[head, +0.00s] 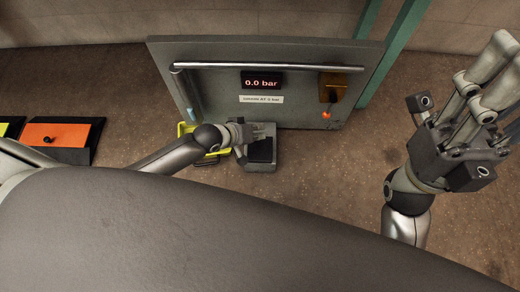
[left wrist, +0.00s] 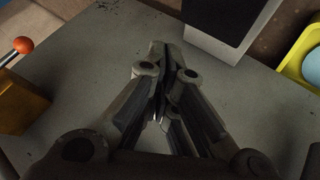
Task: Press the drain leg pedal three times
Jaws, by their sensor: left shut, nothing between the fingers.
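The pedal (head: 262,152) is a black plate in a grey housing on the floor, at the foot of the grey panel. It also shows at the top of the left wrist view (left wrist: 232,14), beyond the fingertips. My left gripper (head: 268,130) is shut and empty, just above the pedal's far end in the head view. I cannot tell whether it touches the pedal. In the left wrist view its closed fingers (left wrist: 161,65) lie together over the grey panel. My right gripper (head: 508,55) is raised at the right, far from the pedal; its finger gap is unclear.
The panel (head: 225,97) carries a rail (head: 270,67), a display (head: 262,82) reading 0.0 bar, a brass box (head: 333,87) and an orange knob (head: 326,115). A yellow tray (head: 222,151) stands left of the pedal. An orange-topped black block (head: 58,135) lies far left. Floor right of the pedal is clear.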

